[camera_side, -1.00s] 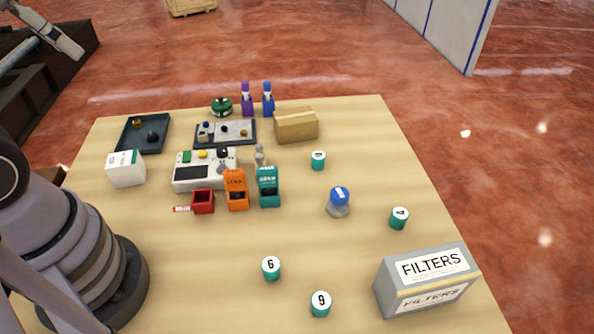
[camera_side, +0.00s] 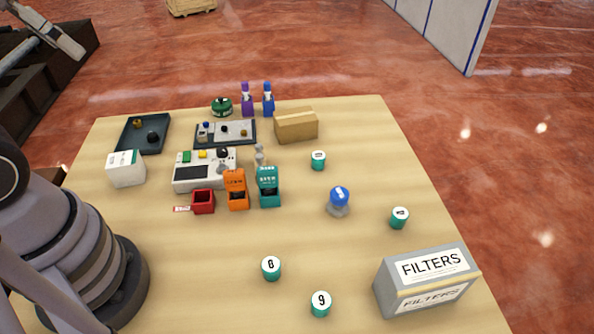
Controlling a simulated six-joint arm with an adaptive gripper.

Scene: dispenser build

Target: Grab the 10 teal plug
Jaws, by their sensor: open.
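Several teal plugs with white numbered tops stand upright and apart on the table. One plug (camera_side: 318,161) is right of the cardboard box's near end, and another plug (camera_side: 399,219) is at the right; their numbers are too small to read surely. A front plug (camera_side: 271,269) has a top that looks like 6 or 8. The frontmost plug (camera_side: 321,305) reads 9. I cannot tell which is the 10. My gripper is out of view; only my arm's base and lower links show at left.
A grey FILTERS box (camera_side: 428,278) stands front right. A blue-topped knob (camera_side: 339,198) sits mid-right. Teal (camera_side: 268,187) and orange (camera_side: 236,190) dispensers, a red bin (camera_side: 203,202), a white device (camera_side: 190,172), trays and a cardboard box (camera_side: 296,126) crowd the back left. The front middle is mostly clear.

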